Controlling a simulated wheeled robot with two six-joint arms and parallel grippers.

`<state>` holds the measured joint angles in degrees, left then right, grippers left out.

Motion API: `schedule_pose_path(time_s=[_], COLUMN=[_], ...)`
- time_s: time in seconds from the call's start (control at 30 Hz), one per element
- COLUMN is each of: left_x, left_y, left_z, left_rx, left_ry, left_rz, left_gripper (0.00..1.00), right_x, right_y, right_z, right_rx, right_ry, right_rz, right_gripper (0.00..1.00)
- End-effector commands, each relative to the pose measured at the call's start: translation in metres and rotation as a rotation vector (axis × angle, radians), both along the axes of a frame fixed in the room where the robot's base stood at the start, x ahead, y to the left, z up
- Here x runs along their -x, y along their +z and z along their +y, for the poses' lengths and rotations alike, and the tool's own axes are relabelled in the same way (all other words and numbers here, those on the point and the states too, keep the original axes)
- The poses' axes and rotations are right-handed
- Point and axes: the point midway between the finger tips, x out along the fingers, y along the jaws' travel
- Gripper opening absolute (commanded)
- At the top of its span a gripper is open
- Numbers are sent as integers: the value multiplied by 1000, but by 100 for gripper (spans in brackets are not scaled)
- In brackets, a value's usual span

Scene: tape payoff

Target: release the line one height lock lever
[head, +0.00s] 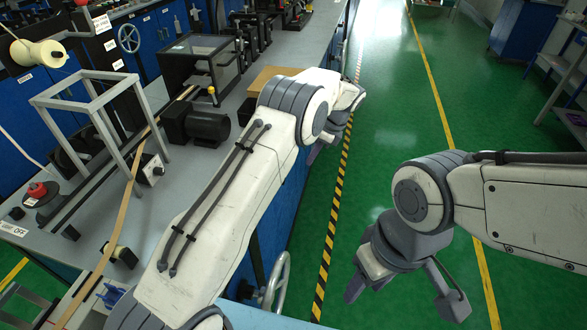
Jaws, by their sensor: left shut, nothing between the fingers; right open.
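I cannot make out a height lock lever for certain in the head view. A grey handwheel (278,285) sits on the near side of the blue bench, low in the picture, partly hidden by my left arm. My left gripper (316,150) is beyond the bench's right edge, over the floor side, with its fingers shut and mostly hidden behind its own wrist. My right gripper (404,298) hangs over the green floor, right of the handwheel, its fingers spread wide and empty. Neither gripper touches the handwheel.
The grey bench top (192,165) carries a dark motor (208,127), a metal frame (92,82), a tan tape strip (118,220) and a red button (38,190). A yellow-black floor stripe (331,225) runs beside the bench. Open floor (400,125) lies to the right.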

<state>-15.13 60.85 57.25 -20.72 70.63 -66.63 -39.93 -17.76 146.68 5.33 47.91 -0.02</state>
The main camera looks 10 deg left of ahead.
Motion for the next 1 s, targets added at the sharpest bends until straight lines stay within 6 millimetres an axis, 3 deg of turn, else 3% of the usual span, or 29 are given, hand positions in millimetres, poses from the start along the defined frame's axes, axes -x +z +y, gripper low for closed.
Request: schedule_pose_path(time_s=[0.27, 0.67, 0.8, 1.0], left_x=[1, 4, 2, 3], left_y=[-16, -93, -71, -60], left_z=[6, 35, 46, 54], left_rx=[0, 0, 2, 1], left_ry=[2, 3, 2, 2], left_rz=[2, 2, -3, -1], left_gripper=[0, 0, 0, 0], right_x=[0, 0, 0, 0], right_y=[2, 13, 23, 28], right_z=[0, 0, 0, 0], right_rx=[0, 0, 0, 0], right_ry=[0, 0, 0, 0], right_rz=[0, 0, 0, 0], right_gripper=[50, 50, 50, 50])
